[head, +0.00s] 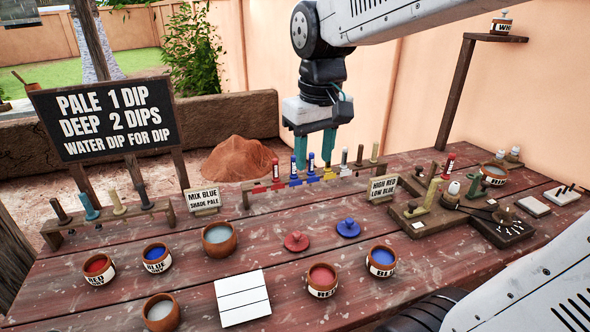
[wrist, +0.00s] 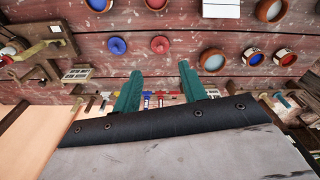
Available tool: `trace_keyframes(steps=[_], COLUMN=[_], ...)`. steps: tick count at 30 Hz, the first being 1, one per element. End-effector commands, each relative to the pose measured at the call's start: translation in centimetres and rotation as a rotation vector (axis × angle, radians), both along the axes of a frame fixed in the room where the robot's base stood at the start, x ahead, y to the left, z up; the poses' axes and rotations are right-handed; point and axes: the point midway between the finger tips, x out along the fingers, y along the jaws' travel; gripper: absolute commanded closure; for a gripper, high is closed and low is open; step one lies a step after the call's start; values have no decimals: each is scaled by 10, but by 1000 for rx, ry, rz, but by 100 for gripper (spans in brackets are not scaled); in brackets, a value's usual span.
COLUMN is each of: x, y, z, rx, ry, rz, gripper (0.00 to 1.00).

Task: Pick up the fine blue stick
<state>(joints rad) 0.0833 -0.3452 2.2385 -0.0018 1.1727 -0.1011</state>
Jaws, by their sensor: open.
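Two blue-topped sticks stand upright in the low middle rack (head: 345,184), one at left (head: 293,167) and one at right (head: 311,162). I cannot tell from their size which is the fine one. A red-topped stick (head: 276,170) stands left of them, and paler sticks stand to the right. My gripper (head: 314,153) points down above and around this part of the rack, its teal fingers apart with nothing visibly held. In the wrist view my gripper (wrist: 160,75) is open, with the rack's small coloured sticks showing between and behind the fingers, partly hidden.
A sign board (head: 105,118) and another stick rack (head: 105,222) stand at left. In front are several labelled pots, a red lid (head: 296,241), a blue lid (head: 348,228) and a white tile (head: 243,298). A "HIGH RED LOW BLUE" card (head: 383,188) stands right of the rack.

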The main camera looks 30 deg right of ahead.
Motion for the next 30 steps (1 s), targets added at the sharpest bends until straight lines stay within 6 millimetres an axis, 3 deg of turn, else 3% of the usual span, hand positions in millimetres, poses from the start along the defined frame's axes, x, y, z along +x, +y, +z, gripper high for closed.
trace_keyframes(steps=[1,8,15,21,30], x=[25,125,219,267,283], y=[-7,-38,-78,-103,-114], z=[-2,-22,-73,-114,-145], rx=[0,0,3,6,6], ry=[12,36,59,72,78], rz=[0,14,29,38,43], gripper=[58,58,58,58,58])
